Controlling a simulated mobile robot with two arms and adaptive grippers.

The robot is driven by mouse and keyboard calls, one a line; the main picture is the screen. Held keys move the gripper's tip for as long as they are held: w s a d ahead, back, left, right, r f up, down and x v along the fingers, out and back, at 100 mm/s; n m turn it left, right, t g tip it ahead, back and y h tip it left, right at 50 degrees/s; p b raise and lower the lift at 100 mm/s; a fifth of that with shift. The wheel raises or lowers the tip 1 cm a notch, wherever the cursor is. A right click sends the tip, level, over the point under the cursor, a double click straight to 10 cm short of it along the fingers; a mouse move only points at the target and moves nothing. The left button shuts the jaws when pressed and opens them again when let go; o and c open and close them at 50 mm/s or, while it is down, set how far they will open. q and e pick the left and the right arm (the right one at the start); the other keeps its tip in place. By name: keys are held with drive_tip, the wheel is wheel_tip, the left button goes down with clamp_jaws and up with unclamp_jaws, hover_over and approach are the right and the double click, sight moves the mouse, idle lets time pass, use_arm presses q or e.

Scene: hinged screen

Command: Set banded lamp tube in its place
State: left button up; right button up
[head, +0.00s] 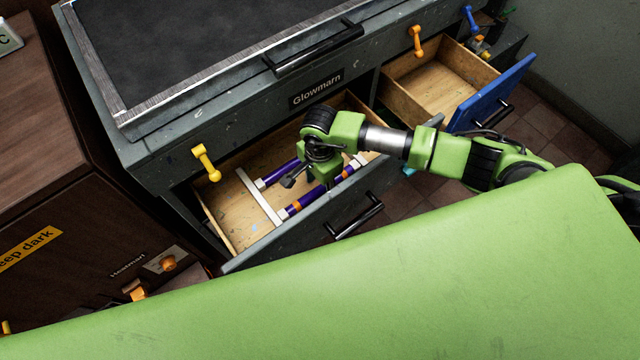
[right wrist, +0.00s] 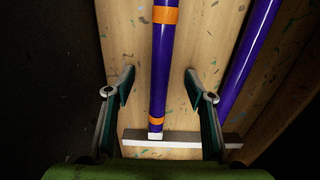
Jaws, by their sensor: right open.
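The banded lamp tube (head: 313,198), purple with orange bands and white ends, lies in the open lower drawer. In the right wrist view the tube (right wrist: 160,70) runs between my fingers, its white end at a white crossbar (right wrist: 190,143). My right gripper (head: 291,181) is over the drawer, and part of it is hidden by its own arm. In the right wrist view my right gripper (right wrist: 159,76) is open, with one finger on each side of the tube and gaps between. A plain purple tube (head: 278,173) lies beside the banded one. My left gripper is out of view.
The lower drawer's front (head: 300,227) has a black handle (head: 354,222). A second open drawer (head: 440,85) with a blue front stands at the right and looks empty. The dark screen (head: 210,40) is above. A brown cabinet (head: 60,180) stands at the left.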

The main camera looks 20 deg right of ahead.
sight(320, 188)
wheel_tip(320, 188, up, 4)
drive_tip(key=p, duration=0.3)
drive_tip(key=shift+r, duration=0.25)
drive_tip(key=shift+r+p, duration=1.3)
drive_tip(key=shift+r, duration=0.5)
